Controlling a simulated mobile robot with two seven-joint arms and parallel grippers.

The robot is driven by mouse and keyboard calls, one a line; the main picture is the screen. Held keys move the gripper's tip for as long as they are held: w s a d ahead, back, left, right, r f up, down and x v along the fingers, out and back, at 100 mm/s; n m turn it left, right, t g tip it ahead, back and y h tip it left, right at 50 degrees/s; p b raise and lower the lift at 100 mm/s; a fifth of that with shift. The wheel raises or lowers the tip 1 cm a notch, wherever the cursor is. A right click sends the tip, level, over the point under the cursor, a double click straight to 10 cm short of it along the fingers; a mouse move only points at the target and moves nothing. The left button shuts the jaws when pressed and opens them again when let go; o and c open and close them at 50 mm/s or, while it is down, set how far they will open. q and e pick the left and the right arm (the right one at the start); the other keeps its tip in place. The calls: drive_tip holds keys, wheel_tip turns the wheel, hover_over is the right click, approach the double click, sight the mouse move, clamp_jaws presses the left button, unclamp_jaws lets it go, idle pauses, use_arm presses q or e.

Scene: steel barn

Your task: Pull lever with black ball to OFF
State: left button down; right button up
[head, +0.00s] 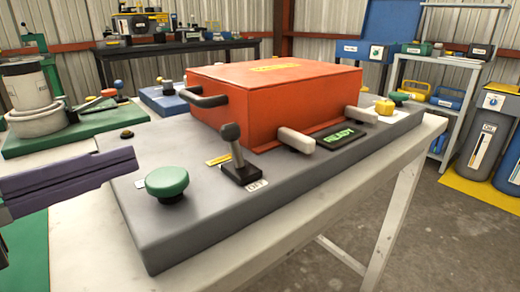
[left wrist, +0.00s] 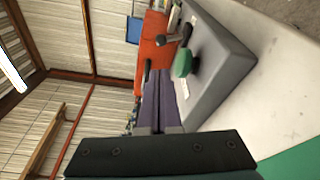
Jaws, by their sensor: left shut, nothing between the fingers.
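The lever with the dark ball (head: 231,133) stands on a black base on the grey panel (head: 300,187). Its stem tilts slightly left in the head view, away from the white OFF label (head: 257,185) at the front of the base. A yellow label (head: 218,159) lies behind it on the left. My left gripper (head: 132,165), with purple fingers, is shut and empty, left of the lever and apart from it. In the left wrist view, the gripper (left wrist: 158,90) points toward the panel, and the lever (left wrist: 168,40) shows beyond it. My right gripper is not in view.
A green mushroom button (head: 167,183) sits between my left gripper and the lever. An orange box (head: 275,95) with a black handle stands behind the lever. Two light grey handles and a READY display (head: 338,136) are to the right. Open air lies above the front panel.

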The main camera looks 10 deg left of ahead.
sight(236, 148)
use_arm(q)
drive_tip(key=shift+w+a+f, duration=0.15)
drive_tip(key=shift+w+f, duration=0.1)
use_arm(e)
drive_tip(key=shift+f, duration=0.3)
use_arm(q)
drive_tip(key=shift+s, duration=0.1)
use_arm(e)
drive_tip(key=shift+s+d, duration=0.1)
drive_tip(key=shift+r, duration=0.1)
use_arm(q)
drive_tip(key=shift+w+d+r+p, duration=0.1)
drive_tip(key=shift+w+d+p, duration=0.1)
drive_tip(key=shift+w+p, duration=0.15)
drive_tip(key=p+x, duration=0.2)
drive_tip(key=x, duration=0.6)
drive_tip(key=shift+s, duration=0.1)
drive_tip(key=shift+x, duration=0.75)
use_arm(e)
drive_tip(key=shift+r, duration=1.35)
